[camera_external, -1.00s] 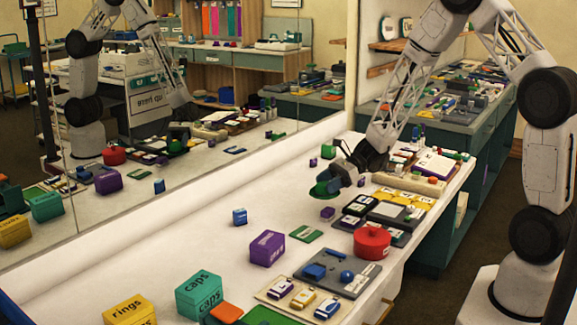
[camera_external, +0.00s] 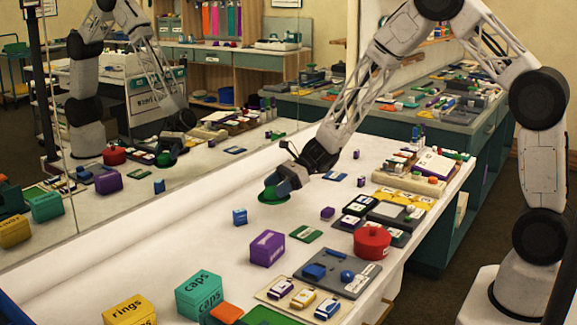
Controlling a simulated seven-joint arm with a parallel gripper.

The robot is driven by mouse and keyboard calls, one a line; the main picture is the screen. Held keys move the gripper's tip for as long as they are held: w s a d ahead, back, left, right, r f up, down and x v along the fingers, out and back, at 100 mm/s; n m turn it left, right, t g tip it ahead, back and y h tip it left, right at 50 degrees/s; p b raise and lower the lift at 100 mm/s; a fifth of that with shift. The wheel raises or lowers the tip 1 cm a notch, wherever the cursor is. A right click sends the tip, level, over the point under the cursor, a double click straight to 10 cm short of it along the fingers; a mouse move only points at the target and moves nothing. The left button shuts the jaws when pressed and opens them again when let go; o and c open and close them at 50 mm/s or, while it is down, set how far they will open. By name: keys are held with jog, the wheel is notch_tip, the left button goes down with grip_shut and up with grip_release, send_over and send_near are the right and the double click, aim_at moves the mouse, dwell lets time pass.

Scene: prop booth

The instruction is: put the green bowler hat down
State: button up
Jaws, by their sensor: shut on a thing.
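The green bowler hat (camera_external: 273,196) is at the far middle of the white table (camera_external: 190,262), close to the mirror side. My gripper (camera_external: 279,185) is shut on the hat from above and the right. The jaws cover much of the hat, so only its green lower part shows. The hat is at or just above the table surface; I cannot tell whether it touches.
A blue box (camera_external: 240,217), a purple box (camera_external: 267,248) and a flat green card (camera_external: 306,234) lie nearer the camera. A red pot (camera_external: 372,242) stands to the right. A large mirror (camera_external: 230,90) runs along the back. Bare table surrounds the hat.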

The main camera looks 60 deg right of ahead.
jog(key=w+a+r+n+g, duration=0.1)
jog(key=w+a, duration=0.1)
jog(key=a, duration=0.9)
jog(key=w+a+r+n+g, duration=0.1)
jog(key=w+a, duration=0.1)
jog(key=a, duration=1)
jog(key=w+a+r+g+y, duration=0.1)
jog(key=w+a+r, duration=0.1)
jog(key=a, duration=1)
jog(key=shift+w+n, duration=0.25)
jog(key=shift+n, duration=0.15)
jog(key=shift+f, duration=0.1)
jog(key=shift+f, duration=3.1)
jog(key=shift+f, duration=0.1)
jog(key=shift+f, duration=1.8)
jog(key=shift+f, duration=0.1)
jog(key=o, duration=0.9)
